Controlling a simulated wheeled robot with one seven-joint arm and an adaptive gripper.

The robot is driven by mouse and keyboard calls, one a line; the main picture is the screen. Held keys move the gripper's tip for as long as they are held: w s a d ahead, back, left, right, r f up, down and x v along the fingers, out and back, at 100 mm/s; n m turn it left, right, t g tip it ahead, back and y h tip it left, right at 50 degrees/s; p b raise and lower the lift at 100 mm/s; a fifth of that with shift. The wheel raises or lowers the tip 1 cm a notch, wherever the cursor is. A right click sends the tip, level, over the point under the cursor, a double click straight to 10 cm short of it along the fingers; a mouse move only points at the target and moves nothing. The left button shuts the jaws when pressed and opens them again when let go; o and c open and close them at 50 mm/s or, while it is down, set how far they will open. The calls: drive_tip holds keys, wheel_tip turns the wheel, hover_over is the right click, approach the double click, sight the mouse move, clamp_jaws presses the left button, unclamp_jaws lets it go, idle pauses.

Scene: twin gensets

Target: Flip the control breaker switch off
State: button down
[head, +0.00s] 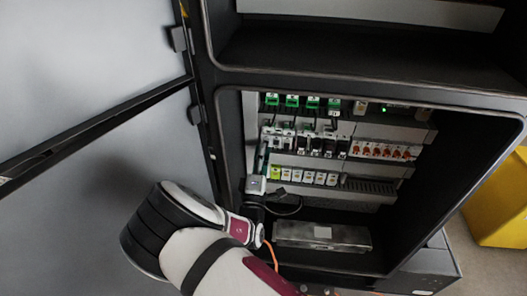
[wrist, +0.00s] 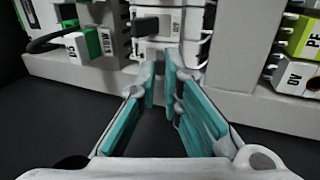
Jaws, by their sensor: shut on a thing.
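My gripper (head: 257,203) reaches into the open cabinet at the lower left of the rows of electrical modules. In the wrist view its two teal-padded fingers (wrist: 160,66) converge, with a narrow gap, on the lower front of a white breaker module (wrist: 172,22) with a dark part on its face. They are shut on what seems to be the control breaker switch, which the fingertips hide. The same module seems to be the pale block (head: 256,184) just above my gripper in the head view. The switch's position cannot be told.
Green-topped, white and red-marked modules (head: 385,151) fill the rails to the right. A metal box (head: 322,236) lies on the cabinet floor. The open door (head: 90,100) stands at the left. Yellow-green terminals (wrist: 300,40) flank my fingers on the right.

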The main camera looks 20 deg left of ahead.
drive_tip(key=shift+w+f+t+b, duration=0.15)
drive_tip(key=shift+f+t+b, duration=0.15)
drive_tip(key=shift+t, duration=0.3)
drive_tip(key=shift+r, duration=0.1)
drive_tip(key=c, duration=1.7)
unclamp_jaws()
drive_tip(key=v, duration=1.2)
